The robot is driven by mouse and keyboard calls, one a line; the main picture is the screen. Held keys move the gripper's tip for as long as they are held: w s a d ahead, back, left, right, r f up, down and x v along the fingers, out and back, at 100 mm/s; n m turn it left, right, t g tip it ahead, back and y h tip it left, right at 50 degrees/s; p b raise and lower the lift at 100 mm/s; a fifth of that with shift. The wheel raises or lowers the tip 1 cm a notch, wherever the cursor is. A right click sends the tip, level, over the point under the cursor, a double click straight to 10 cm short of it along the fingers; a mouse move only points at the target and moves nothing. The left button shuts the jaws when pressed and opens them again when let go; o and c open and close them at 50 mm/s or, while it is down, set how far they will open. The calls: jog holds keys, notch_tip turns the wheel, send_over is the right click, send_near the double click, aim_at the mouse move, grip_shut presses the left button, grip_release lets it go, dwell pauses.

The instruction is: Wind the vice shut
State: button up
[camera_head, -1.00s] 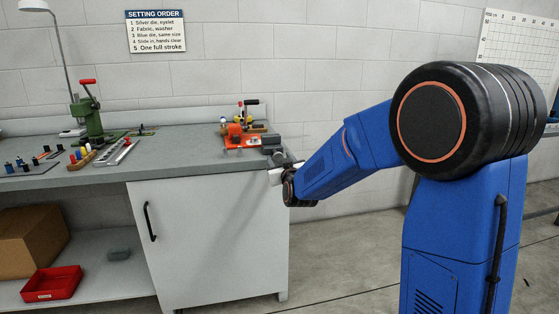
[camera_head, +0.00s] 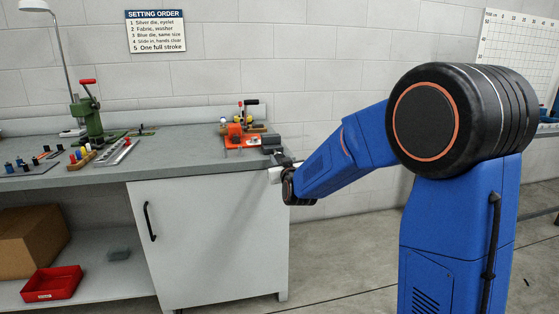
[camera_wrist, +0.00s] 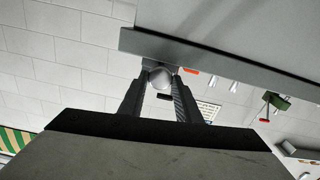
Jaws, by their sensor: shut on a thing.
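The vice (camera_head: 271,144) is a small dark grey block at the right end of the workbench, just above my gripper. My gripper (camera_head: 276,174) is low, beside the bench's right corner, with a pale part showing against the cabinet. In the wrist view my gripper (camera_wrist: 161,88) has its two dark fingers closed around a rounded grey knob (camera_wrist: 159,76), close to the bench's underside edge. The knob looks like part of the vice's handle; the rest of the handle is hidden. The gap between the vice's jaws is too small to make out.
An orange-red fixture (camera_head: 240,137) with a black-handled lever stands left of the vice. A green hand press (camera_head: 90,118) and dies lie further left on the workbench (camera_head: 180,150). A white cabinet (camera_head: 210,240) stands below. The floor right of it is open.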

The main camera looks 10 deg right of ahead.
jog(key=m, duration=0.3)
jog(key=shift+m, duration=0.4)
jog(key=m, duration=0.3)
jog(key=shift+d+m, duration=0.1)
jog(key=shift+m, duration=0.2)
jog(key=m, duration=0.7)
jog(key=shift+d+f, duration=0.1)
jog(key=shift+f, duration=0.05)
jog(key=m, duration=0.6)
jog(key=shift+f+m, duration=0.1)
jog(key=shift+m, duration=0.2)
jog(key=m, duration=0.5)
jog(key=shift+f, duration=0.1)
jog(key=shift+m, duration=0.3)
jog(key=o, duration=1.1)
jog(key=shift+c, duration=0.2)
